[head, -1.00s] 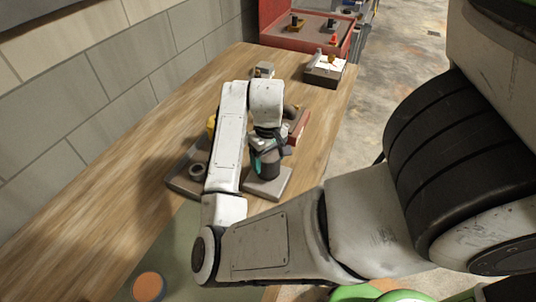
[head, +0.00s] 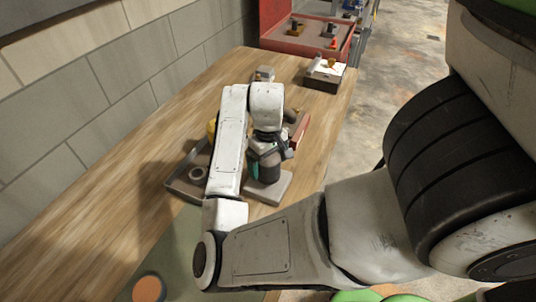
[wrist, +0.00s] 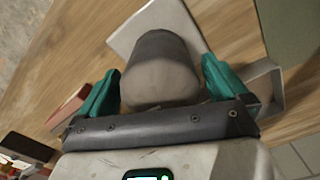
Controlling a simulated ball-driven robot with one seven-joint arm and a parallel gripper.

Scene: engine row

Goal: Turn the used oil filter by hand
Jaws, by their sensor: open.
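The oil filter (head: 266,165) is a grey-brown cylinder standing on a light grey plate (head: 281,188) on the wooden bench. In the wrist view the filter (wrist: 160,75) shows large, with a rounded near end and a darker far band. My gripper (head: 268,158) is over the filter from above. In the wrist view its teal fingers (wrist: 160,88) are open, one on each side of the filter. A small gap seems to show on each side; contact is hard to judge. My arm hides part of the filter in the head view.
A dark tray (head: 182,190) with a ring (head: 197,174) lies left of the plate, partly behind my arm. A red block (head: 301,130) is close on the right. A box (head: 325,77) stands farther back. An orange-topped round thing (head: 148,288) sits on the green mat (head: 180,250).

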